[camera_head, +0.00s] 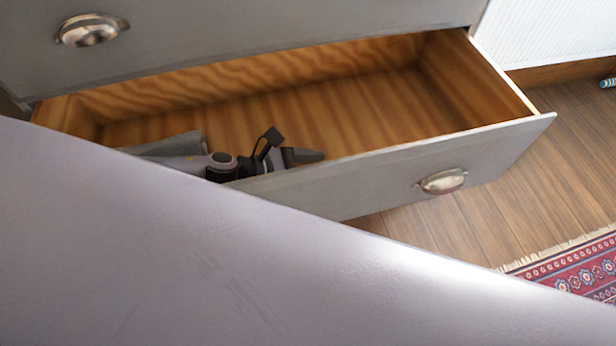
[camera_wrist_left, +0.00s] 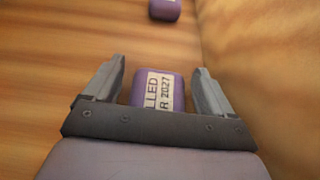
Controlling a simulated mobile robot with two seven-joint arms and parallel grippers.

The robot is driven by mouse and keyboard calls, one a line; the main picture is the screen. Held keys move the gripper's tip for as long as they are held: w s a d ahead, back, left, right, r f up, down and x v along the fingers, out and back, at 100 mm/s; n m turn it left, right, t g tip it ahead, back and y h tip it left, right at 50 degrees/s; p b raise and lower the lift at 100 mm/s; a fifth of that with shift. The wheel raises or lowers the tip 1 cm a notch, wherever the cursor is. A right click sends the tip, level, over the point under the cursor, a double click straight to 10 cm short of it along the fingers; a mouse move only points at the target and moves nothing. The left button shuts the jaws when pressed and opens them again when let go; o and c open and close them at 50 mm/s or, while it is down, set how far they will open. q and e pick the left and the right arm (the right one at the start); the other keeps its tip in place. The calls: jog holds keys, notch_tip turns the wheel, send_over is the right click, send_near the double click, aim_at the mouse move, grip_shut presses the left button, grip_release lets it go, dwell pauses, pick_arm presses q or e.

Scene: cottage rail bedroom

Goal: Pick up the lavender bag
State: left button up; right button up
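A lavender bag (camera_wrist_left: 150,88), a small purple pouch with a white printed label, lies on the wooden drawer floor in the left wrist view. My left gripper (camera_wrist_left: 157,78) is open, with one finger on each side of this bag and a small gap on both sides. The gripper's palm bar hides the bag's near end. A second purple item (camera_wrist_left: 165,9) with a trace of label lies farther off at the top edge. In the head view my left gripper (camera_head: 301,156) reaches down inside the open drawer; no bag is visible there. My right gripper is not in view.
The open drawer (camera_head: 480,148) has a grey front with a metal cup handle (camera_head: 442,181). Its wooden side wall (camera_wrist_left: 255,60) runs close to the right of the gripper. A closed drawer (camera_head: 250,25) is above. A patterned rug (camera_head: 575,270) lies on the floor.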

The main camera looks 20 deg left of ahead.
pick_arm(q)
jog(key=c, duration=0.8)
jog(key=shift+r, duration=0.1)
